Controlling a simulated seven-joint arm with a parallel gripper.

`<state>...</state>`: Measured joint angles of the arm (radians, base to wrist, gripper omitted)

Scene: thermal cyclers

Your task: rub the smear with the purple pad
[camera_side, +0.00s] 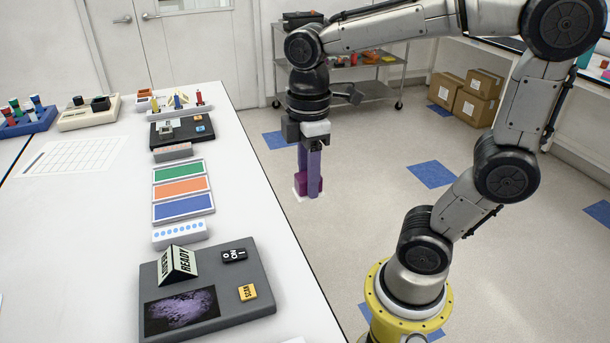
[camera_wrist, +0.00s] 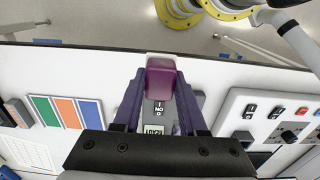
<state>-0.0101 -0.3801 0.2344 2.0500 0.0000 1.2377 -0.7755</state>
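The purple pad (camera_side: 301,184), a magenta block with a white underside, is between the fingertips of my gripper (camera_side: 311,188). In the wrist view the pad (camera_wrist: 161,76) fills the gap between the two purple fingers of my gripper (camera_wrist: 160,88), which are shut on it. The pad is in the air, with nothing seen touching its underside. A mottled purple smear (camera_side: 181,307) lies on a dark panel of the grey device (camera_side: 245,270) at the front of the white table. The pad is up and to the right of the smear in the side view. The pad and gripper hide the smear in the wrist view.
A READY sign (camera_side: 178,264), an ON switch (camera_side: 234,255) and a yellow SCAN button (camera_side: 247,292) stand on the grey device. A board with green, orange and blue panels (camera_side: 183,188) lies behind it. A console with switches and knobs (camera_wrist: 270,120) is right in the wrist view.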

